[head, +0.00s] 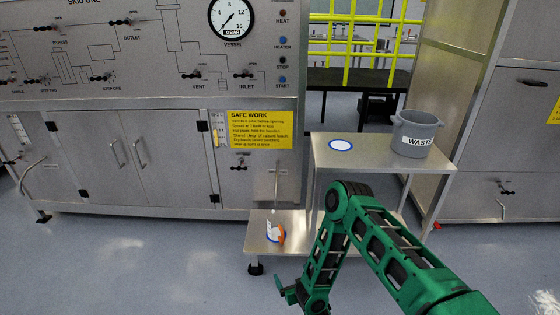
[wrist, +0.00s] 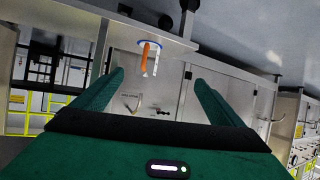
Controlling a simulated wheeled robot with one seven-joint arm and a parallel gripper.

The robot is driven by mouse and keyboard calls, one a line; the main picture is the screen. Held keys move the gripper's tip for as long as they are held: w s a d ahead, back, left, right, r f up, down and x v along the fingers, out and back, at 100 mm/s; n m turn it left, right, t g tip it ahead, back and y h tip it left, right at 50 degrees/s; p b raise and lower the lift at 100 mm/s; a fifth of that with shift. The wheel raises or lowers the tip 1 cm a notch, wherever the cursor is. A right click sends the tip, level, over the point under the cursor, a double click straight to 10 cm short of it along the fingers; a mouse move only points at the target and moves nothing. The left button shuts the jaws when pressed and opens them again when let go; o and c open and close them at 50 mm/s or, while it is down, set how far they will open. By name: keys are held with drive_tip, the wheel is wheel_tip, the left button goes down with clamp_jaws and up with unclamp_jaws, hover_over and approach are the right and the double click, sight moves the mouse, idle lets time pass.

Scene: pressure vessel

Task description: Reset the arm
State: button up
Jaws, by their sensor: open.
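My green arm bends down at the right of centre in the head view. My gripper (head: 288,291) hangs low near the bottom edge, in front of the low steel shelf. In the wrist view my gripper (wrist: 158,85) shows two green fingers spread wide with nothing between them. An orange and white object (head: 274,232) stands on the low steel shelf (head: 258,245). It also shows in the wrist view (wrist: 149,57), beyond the fingertips and apart from them, by a blue ring.
A steel table (head: 375,157) behind my arm bears a grey WASTE bucket (head: 416,134) and a blue-ringed white disc (head: 341,145). The steel skid panel (head: 150,60) with gauge and valves stands at left. Steel cabinets are at right. Grey floor (head: 130,265) is clear at left front.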

drive_tip(key=w+d+r+g+h, duration=0.1)
drive_tip(key=w+d+r+h, duration=0.1)
drive_tip(key=w+d+r, duration=0.6)
drive_tip(key=d+r+m+g+h, duration=0.2)
drive_tip(key=d+r+m+h, duration=0.15)
drive_tip(key=d+r, duration=1.2)
drive_tip(key=s+d+r+m+g+h, duration=0.1)
drive_tip(key=s+d+r, duration=0.25)
drive_tip(key=r, duration=0.25)
drive_tip(key=s+d+r+g+h, duration=0.1)
drive_tip(key=s+d+r+g, duration=0.1)
drive_tip(key=d+r, duration=0.3)
drive_tip(key=s+d+r+m+g, duration=0.2)
drive_tip(key=s+d+r, duration=0.2)
drive_tip(key=s+r, duration=0.45)
drive_tip(key=s+d+r+m+g, duration=0.2)
drive_tip(key=s+d+r, duration=0.25)
drive_tip(key=s, duration=0.65)
drive_tip(key=s+a+r+m+g+y, duration=0.1)
drive_tip(key=s+a+r+y, duration=0.1)
drive_tip(key=s, duration=0.9)
drive_tip(key=s+a+r+m+g+y, duration=0.1)
drive_tip(key=s+r, duration=0.3)
drive_tip(key=s, duration=0.7)
drive_tip(key=shift+s+a+y, duration=0.35)
drive_tip(key=shift+a+y, duration=0.1)
drive_tip(key=shift+a, duration=0.4)
